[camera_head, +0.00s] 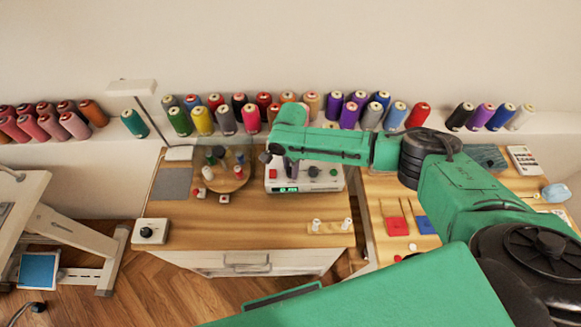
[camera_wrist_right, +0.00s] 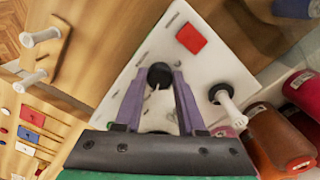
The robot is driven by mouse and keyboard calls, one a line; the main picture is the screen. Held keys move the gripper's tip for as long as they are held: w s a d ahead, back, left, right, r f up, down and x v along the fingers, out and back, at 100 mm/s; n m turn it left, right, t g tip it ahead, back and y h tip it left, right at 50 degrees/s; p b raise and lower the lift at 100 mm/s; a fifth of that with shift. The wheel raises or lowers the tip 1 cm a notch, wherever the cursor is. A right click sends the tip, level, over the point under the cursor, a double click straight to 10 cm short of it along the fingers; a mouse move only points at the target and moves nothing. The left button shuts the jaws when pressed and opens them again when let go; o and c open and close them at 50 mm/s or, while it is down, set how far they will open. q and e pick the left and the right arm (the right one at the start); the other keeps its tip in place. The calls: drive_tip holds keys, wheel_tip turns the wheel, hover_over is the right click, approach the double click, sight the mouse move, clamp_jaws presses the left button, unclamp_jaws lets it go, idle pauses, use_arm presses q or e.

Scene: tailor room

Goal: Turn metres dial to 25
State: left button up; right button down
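The white winding machine (camera_head: 322,183) stands at the back of the wooden table, with a lit green display (camera_head: 288,189) on its front; its digits are too small to read. In the right wrist view its white top panel (camera_wrist_right: 218,63) carries a round black dial (camera_wrist_right: 160,76) and a red button (camera_wrist_right: 191,38). My right gripper (camera_head: 289,168) points down at the left half of the machine. In the wrist view its fingertips (camera_wrist_right: 160,80) stand on both sides of the black dial; whether they press on it is unclear. My left gripper is out of view.
A black spindle with a white spool (camera_wrist_right: 231,106) stands beside the gripper. A round wooden thread stand (camera_head: 228,181) is left of the machine. A wooden block with white spools (camera_head: 330,227) sits in front. Several thread cones line the back ledge.

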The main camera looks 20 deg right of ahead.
drive_tip(key=shift+r+n+p, duration=0.15)
drive_tip(key=shift+n+p, duration=0.15)
drive_tip(key=shift+p, duration=0.45)
drive_tip(key=n+p, duration=0.1)
drive_tip(key=p, duration=0.1)
drive_tip(key=shift+s+r+n+p, duration=0.1)
drive_tip(key=shift+n+p, duration=0.2)
drive_tip(key=shift+n, duration=0.1)
drive_tip(key=shift+n+p, duration=0.45)
drive_tip(key=shift+n, duration=0.45)
drive_tip(key=n, duration=0.5)
drive_tip(key=shift+f, duration=0.25)
drive_tip(key=n, duration=0.6)
drive_tip(key=shift+d+n, duration=0.1)
drive_tip(key=shift+n, duration=0.3)
drive_tip(key=n, duration=0.5)
drive_tip(key=shift+r, duration=0.1)
drive_tip(key=n, duration=0.5)
drive_tip(key=shift+w+n, duration=0.25)
drive_tip(key=shift+n, duration=0.15)
